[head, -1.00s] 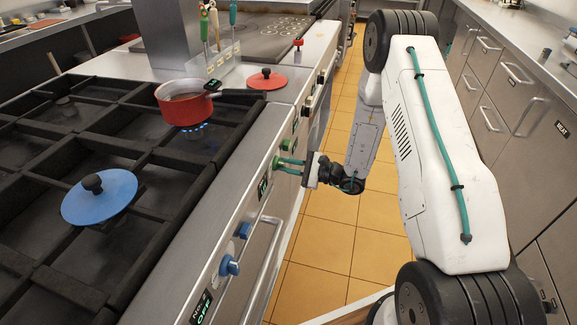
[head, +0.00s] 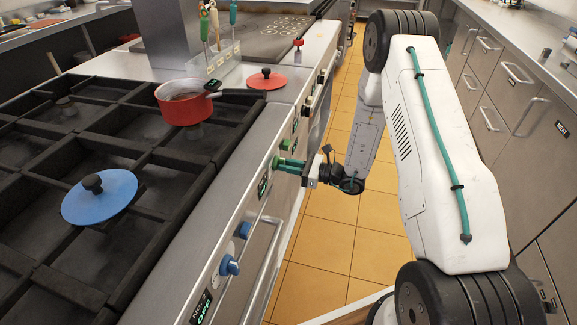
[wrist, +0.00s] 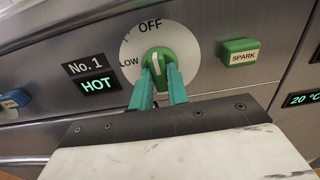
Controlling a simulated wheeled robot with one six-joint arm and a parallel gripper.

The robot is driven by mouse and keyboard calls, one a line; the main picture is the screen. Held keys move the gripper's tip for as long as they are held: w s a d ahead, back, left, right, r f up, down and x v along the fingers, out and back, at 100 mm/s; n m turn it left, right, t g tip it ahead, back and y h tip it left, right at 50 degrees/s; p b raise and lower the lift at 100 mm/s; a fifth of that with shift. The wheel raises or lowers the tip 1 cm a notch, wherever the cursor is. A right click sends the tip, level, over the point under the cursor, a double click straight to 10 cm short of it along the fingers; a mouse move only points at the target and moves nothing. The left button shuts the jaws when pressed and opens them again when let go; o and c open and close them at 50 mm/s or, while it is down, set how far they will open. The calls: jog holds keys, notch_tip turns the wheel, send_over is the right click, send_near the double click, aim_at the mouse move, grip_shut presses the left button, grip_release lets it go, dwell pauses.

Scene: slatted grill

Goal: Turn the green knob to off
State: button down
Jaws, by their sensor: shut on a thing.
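The green knob (wrist: 156,62) sits on a pale round dial in the wrist view. Its white pointer line points up, roughly at the word OFF; LOW is to the left. In the head view the green knob (head: 276,162) is on the stove's front panel. My gripper (wrist: 162,82) has its teal fingers shut on the knob, one on each side. In the head view my gripper (head: 283,163) reaches the knob from the right. A display (wrist: 96,85) left of the dial reads HOT, under a No. 1 label.
A green SPARK button (wrist: 239,51) is right of the dial. A red pot (head: 186,105) stands on the grate, with no flame visible under it. A blue knob (head: 229,266) is nearer on the panel. A blue lid (head: 112,202) lies on the grate. The aisle floor is clear.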

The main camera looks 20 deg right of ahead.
dwell(0.5)
jog(key=c, duration=1.4)
grip_release()
jog(key=shift+o, duration=0.2)
jog(key=shift+d, duration=0.1)
jog(key=v, duration=0.7)
jog(key=shift+s+d, duration=0.25)
